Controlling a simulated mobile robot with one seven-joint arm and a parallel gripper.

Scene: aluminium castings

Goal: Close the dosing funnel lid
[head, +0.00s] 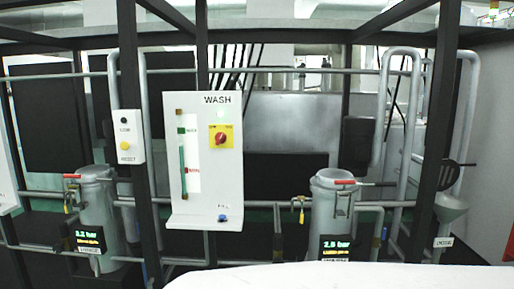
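The dosing funnel (451,207) is a pale grey-green cone on a pipe at the far right of the head view, beside a black frame post. A dark, roughly round flat piece (457,172) stands raised above its mouth, apparently the lid in an open position. Its hinge is too small to make out. A small label (443,242) sits below the funnel; its text is hard to read. My gripper is not in view.
Black frame posts (437,130) stand before the pipework, one just left of the funnel. A white WASH panel (212,160) is left of centre. Two grey canisters, one at left (98,215) and one at right (330,210), have red-handled valves. A grey pipe loop (387,90) rises near the funnel.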

